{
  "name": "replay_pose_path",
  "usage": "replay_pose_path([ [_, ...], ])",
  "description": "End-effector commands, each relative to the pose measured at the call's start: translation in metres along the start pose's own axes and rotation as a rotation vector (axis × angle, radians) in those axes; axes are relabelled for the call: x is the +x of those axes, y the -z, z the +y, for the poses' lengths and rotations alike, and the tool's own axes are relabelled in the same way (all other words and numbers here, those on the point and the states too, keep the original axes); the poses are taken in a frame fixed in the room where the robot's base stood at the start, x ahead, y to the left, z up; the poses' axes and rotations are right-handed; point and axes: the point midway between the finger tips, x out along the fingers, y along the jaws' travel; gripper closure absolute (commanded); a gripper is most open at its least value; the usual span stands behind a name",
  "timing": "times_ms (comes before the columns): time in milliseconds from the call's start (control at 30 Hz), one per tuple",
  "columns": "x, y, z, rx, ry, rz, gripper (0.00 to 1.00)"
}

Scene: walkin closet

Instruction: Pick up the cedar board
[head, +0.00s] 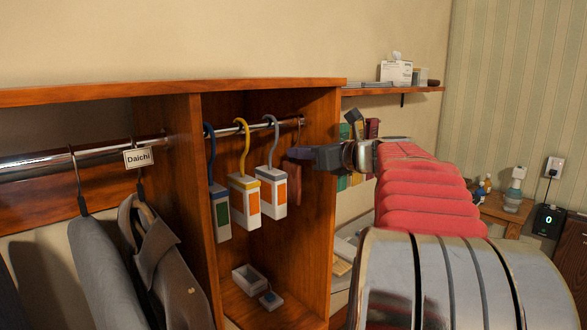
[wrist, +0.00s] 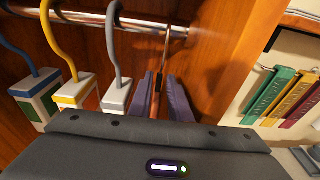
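My gripper (wrist: 160,90) reaches into the right compartment of the wooden closet from the right, just below the hanging rail. It shows in the head view (head: 300,154) near the compartment's right wall. In the wrist view a narrow reddish-brown piece, which looks like the cedar board (wrist: 158,98), hangs from the rail on a thin hook. It is seen edge-on between my two purplish fingers. The fingers stand apart on either side of it, and I see no clear contact. Its lower part is hidden behind my gripper's body.
Hangers with blue, yellow (head: 244,195) and grey (head: 273,190) hooks hang left of my gripper on the metal rail (head: 230,130). A small open box (head: 250,278) sits on the compartment floor. Jackets hang at the left.

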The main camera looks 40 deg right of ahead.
Motion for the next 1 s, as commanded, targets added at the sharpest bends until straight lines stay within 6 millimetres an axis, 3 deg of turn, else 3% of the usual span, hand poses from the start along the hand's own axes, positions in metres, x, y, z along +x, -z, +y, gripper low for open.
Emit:
replay_pose_path([
  [167,0.0127,-0.0001,0.0005,0.000,0.000,0.000,0.83],
  [667,0.0127,-0.0003,0.0007,0.000,0.000,-0.001,0.83],
  [900,0.0127,-0.0003,0.0008,0.000,-0.001,0.000,0.98],
  [1000,0.0127,-0.0003,0.0008,0.000,-0.001,-0.001,1.00],
])
